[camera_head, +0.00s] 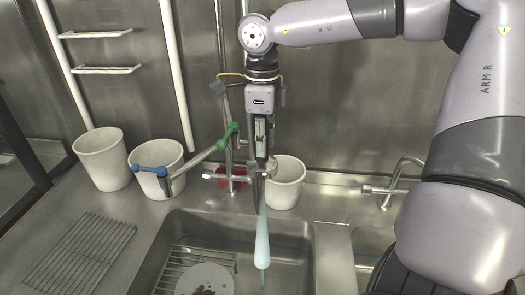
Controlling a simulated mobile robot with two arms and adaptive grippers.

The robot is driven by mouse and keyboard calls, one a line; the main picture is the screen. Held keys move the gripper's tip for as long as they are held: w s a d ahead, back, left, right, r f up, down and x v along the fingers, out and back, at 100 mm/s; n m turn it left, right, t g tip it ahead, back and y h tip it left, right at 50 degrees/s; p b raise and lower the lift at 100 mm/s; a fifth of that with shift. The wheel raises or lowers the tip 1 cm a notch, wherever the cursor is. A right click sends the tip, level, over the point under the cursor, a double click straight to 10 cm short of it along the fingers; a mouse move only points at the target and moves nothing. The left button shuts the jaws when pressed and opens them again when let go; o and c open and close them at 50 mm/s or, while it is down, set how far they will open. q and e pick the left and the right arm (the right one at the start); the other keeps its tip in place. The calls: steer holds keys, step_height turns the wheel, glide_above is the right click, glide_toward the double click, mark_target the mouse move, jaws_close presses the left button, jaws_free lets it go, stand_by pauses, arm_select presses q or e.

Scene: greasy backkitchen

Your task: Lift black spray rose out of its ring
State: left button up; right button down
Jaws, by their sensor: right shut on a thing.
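My right gripper (263,168) points straight down over the back rim of the sink, beside the upright tap pipe. Its fingers are close together and shut on a long pale blue piece (262,240). This piece hangs down over the basin, wider low down, with a thin tip. I cannot clearly make out a black spray rose or its ring; the fingers and the pipe crowd that spot. My left gripper is not in view.
A jointed arm with a green joint (228,134) and a blue end (152,170) reaches left from the pipe. White buckets (101,160) stand along the wall. The sink (195,224) holds a rack and a pale disc. Another tap (395,183) is at right.

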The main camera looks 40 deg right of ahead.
steer(key=shift+r, duration=0.3)
steer(key=shift+r+p, duration=2.2)
steer(key=shift+r, duration=1.05)
